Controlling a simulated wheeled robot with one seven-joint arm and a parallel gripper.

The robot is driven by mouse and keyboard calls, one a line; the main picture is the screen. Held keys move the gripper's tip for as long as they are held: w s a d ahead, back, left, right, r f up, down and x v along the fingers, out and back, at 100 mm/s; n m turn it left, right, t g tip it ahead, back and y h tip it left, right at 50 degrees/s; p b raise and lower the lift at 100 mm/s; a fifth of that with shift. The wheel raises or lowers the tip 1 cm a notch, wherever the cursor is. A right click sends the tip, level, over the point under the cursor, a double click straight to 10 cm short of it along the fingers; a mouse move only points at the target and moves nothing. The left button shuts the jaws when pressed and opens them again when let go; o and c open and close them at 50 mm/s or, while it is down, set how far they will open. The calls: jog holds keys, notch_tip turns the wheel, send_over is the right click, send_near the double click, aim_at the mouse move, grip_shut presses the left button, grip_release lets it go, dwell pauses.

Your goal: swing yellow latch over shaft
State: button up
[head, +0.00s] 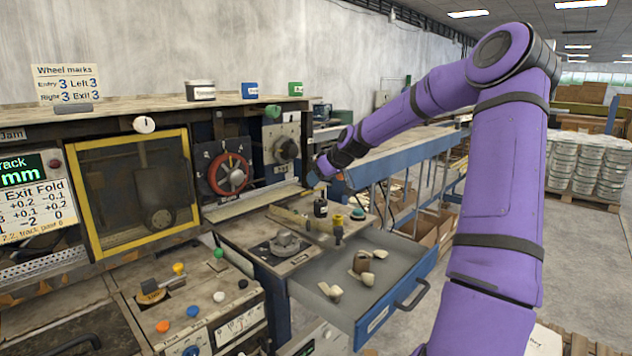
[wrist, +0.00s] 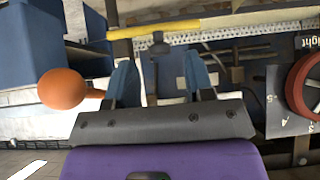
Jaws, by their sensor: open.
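My gripper (wrist: 160,77) is open with nothing between its two blue fingers in the wrist view. In the head view my gripper (head: 322,172) is at the arm's end, right of the red handwheel and above the bench. A yellow bar (wrist: 170,28) runs across the top of the wrist view, beyond the fingertips and apart from them. A dark rod (wrist: 152,72) with a wider head shows between the fingers. I cannot tell which yellow part is the latch, and the shaft is not clear.
A red handwheel (head: 230,174) is on the machine front. A yellow-framed window (head: 190,180) is to its left. An open drawer (head: 395,262) with pale pieces juts out below the bench.

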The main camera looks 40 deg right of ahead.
jog(key=v, duration=0.8)
jog(key=shift+s+r, duration=0.25)
jog(key=shift+s, duration=0.05)
jog(key=shift+o, duration=0.2)
jog(key=shift+w+f+g, duration=1.35)
jog(key=shift+w+g, duration=0.35)
jog(key=shift+r+g, duration=0.5)
jog(key=shift+r, duration=2.1)
jog(key=shift+h, duration=0.4)
jog(key=x, duration=1.1)
jog(key=shift+w+a+r, duration=0.15)
jog(key=shift+w+a, duration=0.2)
grip_shut()
